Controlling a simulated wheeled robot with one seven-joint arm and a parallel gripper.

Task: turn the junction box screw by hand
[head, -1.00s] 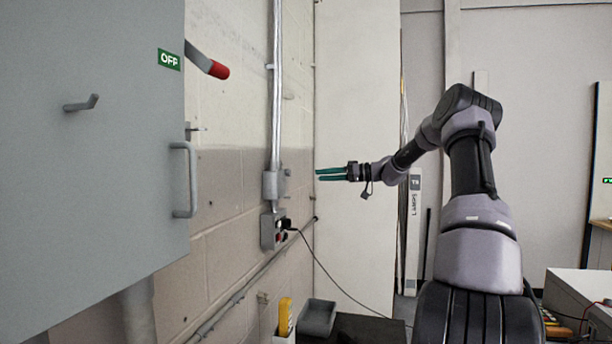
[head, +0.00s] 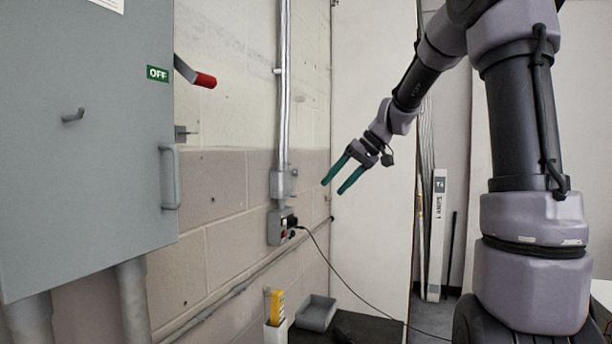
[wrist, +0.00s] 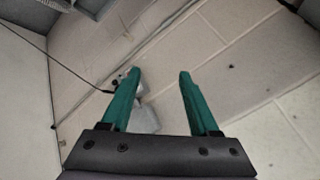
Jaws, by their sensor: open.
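The junction box (head: 284,183) is a small grey box on the wall at the foot of a vertical conduit in the head view. Its screw is too small to make out. In the wrist view the box (wrist: 146,118) shows partly behind and beside the left finger. My gripper (head: 336,188) has teal fingers. It is open and empty, to the right of the box in the head view, apart from it, with its fingers pointing down and left. The fingers also show in the wrist view (wrist: 156,82), spread apart with wall between them.
A socket box (head: 281,227) with a plugged black cable sits just below. A grey cabinet (head: 90,150) with a handle and a red-tipped lever (head: 204,80) stands at left. A grey tray (head: 316,314) and a yellow meter (head: 277,306) are low down. A pale panel (head: 372,240) stands behind my gripper.

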